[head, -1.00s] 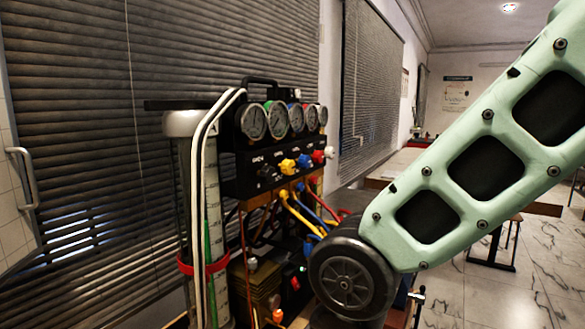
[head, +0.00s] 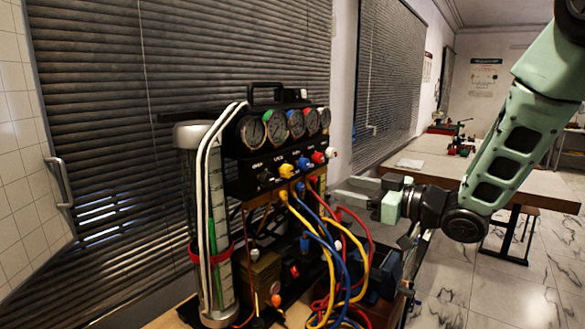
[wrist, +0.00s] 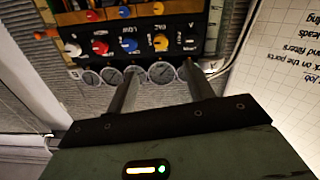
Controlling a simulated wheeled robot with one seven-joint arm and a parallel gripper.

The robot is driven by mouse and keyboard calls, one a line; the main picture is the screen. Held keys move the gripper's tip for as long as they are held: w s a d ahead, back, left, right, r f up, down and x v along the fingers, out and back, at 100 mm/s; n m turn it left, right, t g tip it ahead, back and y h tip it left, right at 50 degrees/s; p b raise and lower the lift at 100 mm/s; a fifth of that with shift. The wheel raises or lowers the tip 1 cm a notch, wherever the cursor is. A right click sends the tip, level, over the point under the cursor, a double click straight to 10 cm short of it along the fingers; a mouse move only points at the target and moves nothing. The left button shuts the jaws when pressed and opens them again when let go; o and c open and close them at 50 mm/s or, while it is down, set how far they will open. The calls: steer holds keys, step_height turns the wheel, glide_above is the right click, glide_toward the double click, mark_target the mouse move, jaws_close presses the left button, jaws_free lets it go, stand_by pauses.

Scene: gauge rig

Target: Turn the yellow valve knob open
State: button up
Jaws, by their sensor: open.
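The yellow valve knob (head: 286,170) sits in a row of knobs on the front of the black gauge panel, with a black knob to its left and a blue knob to its right. In the wrist view the panel appears upside down, and the yellow knob (wrist: 160,42) shows beyond the fingertips, roughly between them. My gripper (head: 343,190) is open and empty, right of the panel in the head view, its fingers pointing toward the rig. My gripper (wrist: 160,70) shows both fingers spread apart in the wrist view. Nothing visibly touches the knob.
Several round gauges (head: 297,123) stand above the knobs. Blue (head: 304,163), red (head: 318,157) and white knobs (head: 330,153) sit close beside the yellow one. Looping coloured hoses (head: 345,275) hang below the panel. A clear cylinder (head: 195,245) stands at left. A table (head: 480,180) is behind my arm.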

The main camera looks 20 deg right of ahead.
steer(key=p, duration=0.6)
glide_toward(290, 173)
steer(key=x, duration=0.9)
steer(key=shift+a+r, duration=0.1)
steer(key=shift+r, duration=0.1)
steer(key=shift+w+a+f, duration=0.15)
steer(key=shift+w+a, duration=0.2)
steer(key=shift+w, duration=0.15)
steer(key=c, duration=1)
